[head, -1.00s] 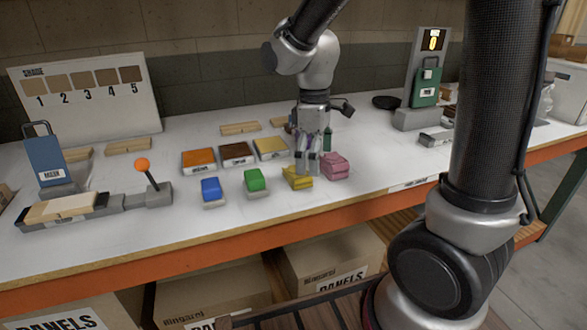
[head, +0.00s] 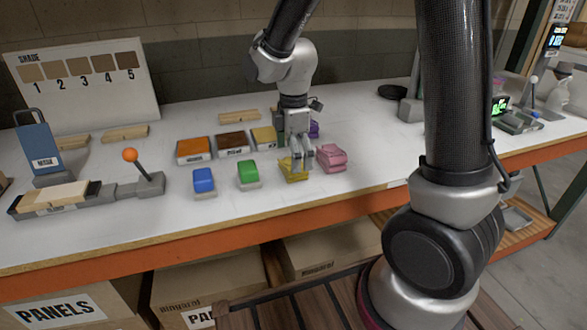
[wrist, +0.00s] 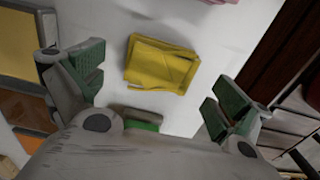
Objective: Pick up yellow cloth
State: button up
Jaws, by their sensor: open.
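The yellow cloth (head: 291,172) lies folded on the white tabletop, in a row with the other coloured items. My gripper (head: 301,163) points down right at it and hides part of it in the head view. In the wrist view the yellow cloth (wrist: 161,65) shows whole, lying flat beyond and between the two fingers. My gripper's green-padded fingers (wrist: 150,95) are spread wide with nothing between them touching. I cannot tell the exact height of the fingertips above the cloth.
A pink cloth (head: 331,158) lies close to the right of the yellow one. Orange (head: 193,150), brown (head: 233,145) and yellow (head: 264,136) trays sit behind. The table's front strip is clear.

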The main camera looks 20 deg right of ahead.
jog(key=shift+f, duration=1.4)
jog(key=c, duration=1)
jog(key=shift+r, duration=0.1)
notch_tip(320, 180, up, 10)
jog(key=shift+f, duration=0.1)
jog(key=shift+o, duration=0.4)
jog(key=shift+c, duration=0.3)
